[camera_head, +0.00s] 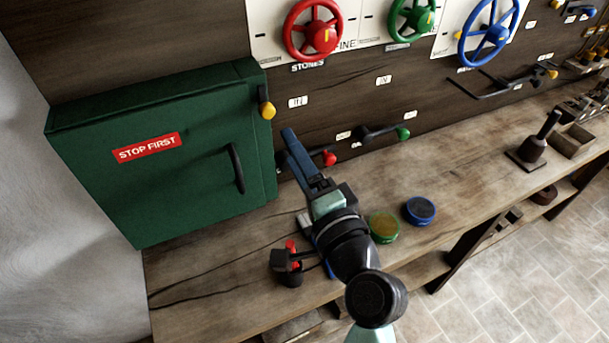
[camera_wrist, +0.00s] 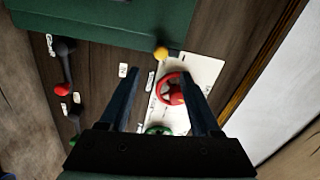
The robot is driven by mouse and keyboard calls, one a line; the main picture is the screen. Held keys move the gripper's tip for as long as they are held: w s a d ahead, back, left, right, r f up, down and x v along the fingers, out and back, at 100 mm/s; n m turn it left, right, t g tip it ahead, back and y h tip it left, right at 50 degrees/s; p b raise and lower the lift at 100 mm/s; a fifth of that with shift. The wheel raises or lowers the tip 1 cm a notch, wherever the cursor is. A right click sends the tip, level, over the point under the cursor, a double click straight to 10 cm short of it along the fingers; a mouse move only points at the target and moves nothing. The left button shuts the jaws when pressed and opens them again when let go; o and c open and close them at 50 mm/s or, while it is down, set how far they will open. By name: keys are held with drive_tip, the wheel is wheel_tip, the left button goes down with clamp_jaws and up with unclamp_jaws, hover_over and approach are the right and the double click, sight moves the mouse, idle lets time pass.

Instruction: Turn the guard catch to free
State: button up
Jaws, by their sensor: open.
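The green guard box (camera_head: 90,190) with a red STOP FIRST label stands shut at the left in the head view. A small dark lever with a yellow knob (camera_head: 267,111), apparently the guard catch, sits at its upper right edge, knob hanging down. In the wrist view the yellow knob (camera_wrist: 161,53) shows beside the green box (camera_wrist: 110,18), between and beyond my fingers. My gripper (camera_head: 289,143) is open and empty, pointing up toward the panel, below and right of the knob. No contact with the knob is visible.
Red (camera_head: 314,36), green (camera_head: 412,18) and blue (camera_head: 488,38) handwheels are on the panel above. A red-knobbed lever (camera_head: 329,158) and green-knobbed lever (camera_head: 402,133) are close right of my gripper. Green (camera_head: 384,228) and blue (camera_head: 420,211) round tins stand on the bench.

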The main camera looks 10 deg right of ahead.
drive_tip(key=v, duration=0.3)
drive_tip(key=shift+s+d+b, duration=0.1)
drive_tip(key=shift+s+b, duration=0.2)
drive_tip(key=shift+s, duration=0.05)
drive_tip(key=a+r+n+t+h, duration=0.3)
drive_tip(key=r+n, duration=0.6)
drive_tip(key=r, duration=1.3)
drive_tip(key=s+r+n+t+h, duration=0.1)
drive_tip(key=s+r+n+t, duration=0.1)
drive_tip(key=r, duration=0.6)
drive_tip(key=s+a+r+n+t+h, duration=0.1)
drive_tip(key=s+r+t, duration=0.3)
drive_tip(key=s+r, duration=0.3)
drive_tip(key=shift+s+a+r+n+t+h, duration=0.2)
drive_tip(key=shift+a+r+n+t+h, duration=0.1)
drive_tip(key=shift+r+n+h, duration=0.15)
